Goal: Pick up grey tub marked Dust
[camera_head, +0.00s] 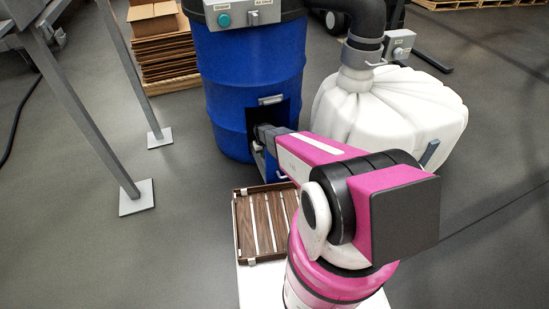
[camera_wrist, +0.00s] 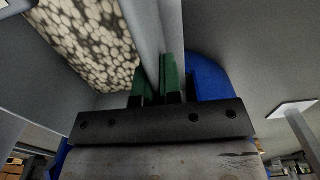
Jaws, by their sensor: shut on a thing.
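In the wrist view, my gripper (camera_wrist: 157,80) has green finger pads closed on an upright grey wall that runs between them. This wall appears to be part of the grey tub (camera_wrist: 150,35), with a pebbly beige-and-brown mass beside it on the left. No Dust marking is readable. In the head view, my gripper (camera_head: 264,136) is at the dark low opening of the blue drum (camera_head: 245,75). My own arm and the drum hide most of the tub there, and I cannot tell its full outline.
A bulging white bag (camera_head: 395,110) hangs under a dark pipe to the right of the drum. A slatted wooden tray (camera_head: 237,235) lies in front of the drum. Grey frame legs (camera_head: 100,125) stand at left. Flattened cardboard (camera_head: 165,50) is stacked behind. Grey floor is open at lower left.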

